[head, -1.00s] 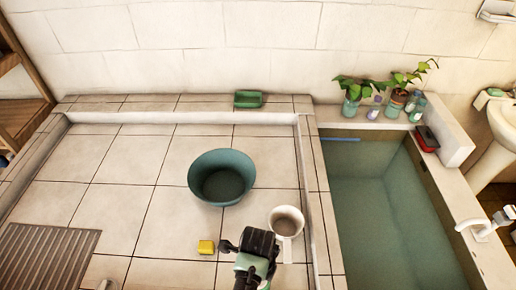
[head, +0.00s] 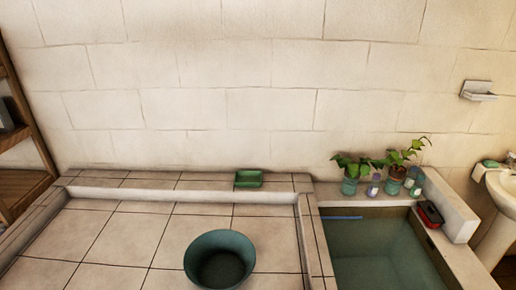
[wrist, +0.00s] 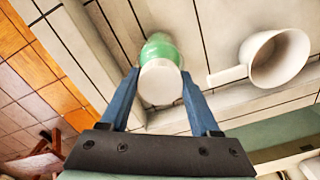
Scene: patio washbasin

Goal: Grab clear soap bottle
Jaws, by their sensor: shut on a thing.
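In the wrist view my gripper (wrist: 160,76) has its two blue fingers on either side of a bottle (wrist: 159,46) and is shut on it. The bottle looks clear with green contents, and a round white end faces the camera. I cannot tell whether that end is its cap or its base. The bottle is above or beside the pale tiled surface; the gap to it is unclear. In the head view neither my gripper nor this bottle shows.
A white dipper (wrist: 276,58) with a handle lies right of the bottle. The head view shows a teal basin (head: 220,260), a green soap dish (head: 248,179) on the ledge, potted plants (head: 355,168) with small bottles, a red item (head: 430,214) and a water tank (head: 385,250).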

